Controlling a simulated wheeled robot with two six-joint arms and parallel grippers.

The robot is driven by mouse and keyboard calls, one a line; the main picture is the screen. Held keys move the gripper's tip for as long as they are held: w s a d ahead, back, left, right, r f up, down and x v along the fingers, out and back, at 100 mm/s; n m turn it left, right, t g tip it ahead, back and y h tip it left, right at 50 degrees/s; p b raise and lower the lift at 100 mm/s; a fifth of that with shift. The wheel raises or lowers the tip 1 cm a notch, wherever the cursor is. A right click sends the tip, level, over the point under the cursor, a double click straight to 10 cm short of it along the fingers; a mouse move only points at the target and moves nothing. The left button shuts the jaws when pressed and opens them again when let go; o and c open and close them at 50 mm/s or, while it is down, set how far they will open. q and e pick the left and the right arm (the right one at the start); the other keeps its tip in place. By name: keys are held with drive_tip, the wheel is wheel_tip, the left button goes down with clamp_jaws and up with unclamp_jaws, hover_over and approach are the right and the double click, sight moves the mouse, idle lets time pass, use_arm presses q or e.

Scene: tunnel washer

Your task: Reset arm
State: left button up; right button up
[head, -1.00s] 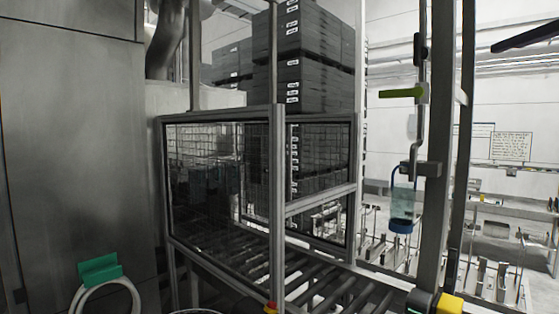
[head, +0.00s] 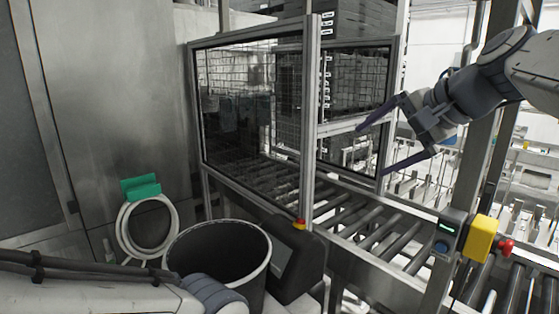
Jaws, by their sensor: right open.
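My right gripper (head: 371,150) comes in from the upper right. Its two long dark fingers are spread wide and hold nothing. It hangs in front of the right end of the framed glass guard (head: 250,100), above the roller conveyor (head: 345,215). My left arm shows only as a pale link with a dark cable along the lower left edge; its gripper is out of the picture.
A dark round bin (head: 222,245) stands at the front, beside a dark control panel (head: 298,262). A coiled hose (head: 123,225) hangs on a green holder (head: 141,187) at left. A yellow box with a red button (head: 481,238) sits on the post at right. Stacked black crates (head: 365,20) stand behind the guard.

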drive_tip(key=s+a+f+n+g+b, duration=0.25)
drive_tip(key=s+a+f+n, duration=0.35)
drive_tip(key=f, duration=0.5)
drive_tip(key=s+a+f+n+g+b, duration=0.1)
drive_tip(key=s+a+f+n+g, duration=0.15)
drive_tip(key=s+a+f, duration=0.6)
drive_tip(key=s+f+n+g+h+b, duration=0.1)
drive_tip(key=s+f+n, duration=0.3)
drive_tip(key=f, duration=0.5)
drive_tip(key=s+f+n+g+h+b, duration=0.1)
drive_tip(key=s+f+n+g+h, duration=0.1)
drive_tip(key=s+f+n, duration=0.3)
drive_tip(key=s+d+f+h, duration=0.1)
drive_tip(key=s+f, duration=0.2)
drive_tip(key=f, duration=0.2)
drive_tip(key=shift+g+b, duration=0.4)
